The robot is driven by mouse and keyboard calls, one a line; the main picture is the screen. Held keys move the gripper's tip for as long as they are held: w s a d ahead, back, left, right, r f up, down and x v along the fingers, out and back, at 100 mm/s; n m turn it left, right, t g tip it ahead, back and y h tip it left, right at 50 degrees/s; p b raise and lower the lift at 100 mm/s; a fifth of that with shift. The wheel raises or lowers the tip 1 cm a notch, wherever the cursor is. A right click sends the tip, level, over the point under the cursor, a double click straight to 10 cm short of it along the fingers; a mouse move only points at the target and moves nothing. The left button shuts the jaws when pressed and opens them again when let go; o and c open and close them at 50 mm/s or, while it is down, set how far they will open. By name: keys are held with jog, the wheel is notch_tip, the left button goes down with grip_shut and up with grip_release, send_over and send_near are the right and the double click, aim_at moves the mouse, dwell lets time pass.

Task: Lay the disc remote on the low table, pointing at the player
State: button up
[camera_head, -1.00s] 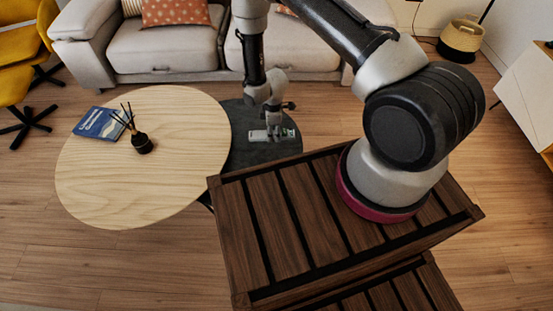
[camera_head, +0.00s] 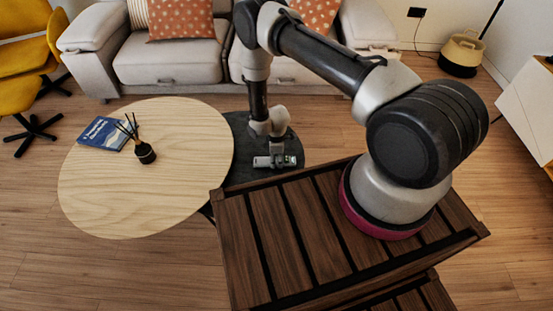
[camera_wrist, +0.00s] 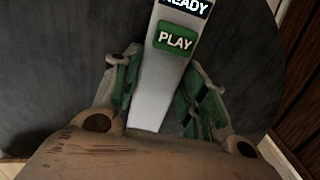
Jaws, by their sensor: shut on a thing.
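The disc remote (camera_wrist: 168,75) is a pale grey bar with a green PLAY button and a dark READY label. My gripper (camera_wrist: 158,100) is shut on it, with green-padded fingers on either side in the wrist view. In the head view my gripper (camera_head: 277,158) is over the front part of a dark round table (camera_head: 240,168), with the small remote (camera_head: 262,162) across it. I cannot tell whether the remote touches the table top. The remote's far end is cut off by the wrist view's top edge. I cannot make out a player in either view.
A pale oval wooden table (camera_head: 110,200) beside the dark one carries a blue book (camera_head: 104,133) and a black reed diffuser (camera_head: 145,152). A slatted wooden crate (camera_head: 290,240) lies in front. A grey sofa (camera_head: 170,62) stands behind. The dark table around the remote looks clear.

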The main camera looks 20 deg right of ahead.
jog(key=o, duration=1.1)
jog(key=shift+f, duration=0.1)
notch_tip(320, 180, up, 12)
jog(key=shift+r, duration=0.25)
